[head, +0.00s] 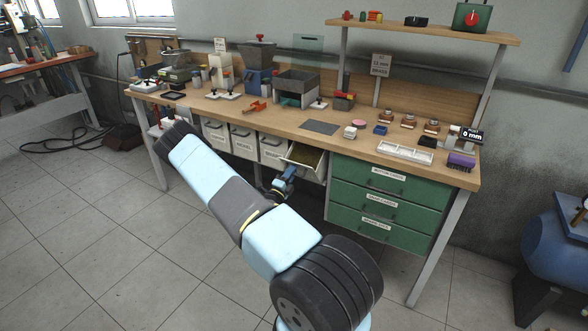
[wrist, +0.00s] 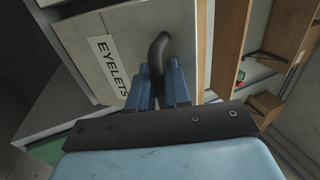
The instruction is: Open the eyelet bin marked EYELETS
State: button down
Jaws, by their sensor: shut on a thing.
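The eyelet bin (head: 303,163) is a pale box under the bench top, just left of the green drawers. It stands pulled out part way, and its yellowish inside shows from above. In the wrist view its front (wrist: 88,58) carries a white label reading EYELETS, seen turned on its side. A dark curved handle (wrist: 157,52) stands out from that front. My gripper (wrist: 160,88) has its blue fingers on both sides of the handle, shut on it. In the head view my gripper (head: 285,178) is right at the bin's front.
Other closed pale bins (head: 244,140) stand in a row to the left. Green labelled drawers (head: 390,200) are shut at the right. The wooden bench top (head: 270,115) above holds jars, trays and presses. The tiled floor (head: 130,260) in front is clear.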

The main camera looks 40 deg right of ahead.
jog(key=shift+s+a+f, duration=0.25)
jog(key=shift+f, duration=0.2)
jog(key=c, duration=1.3)
grip_release()
jog(key=shift+a, duration=0.1)
jog(key=v, duration=1.3)
jog(key=shift+s+a+f, duration=0.15)
jog(key=shift+a+f, duration=0.05)
jog(key=shift+a, duration=0.05)
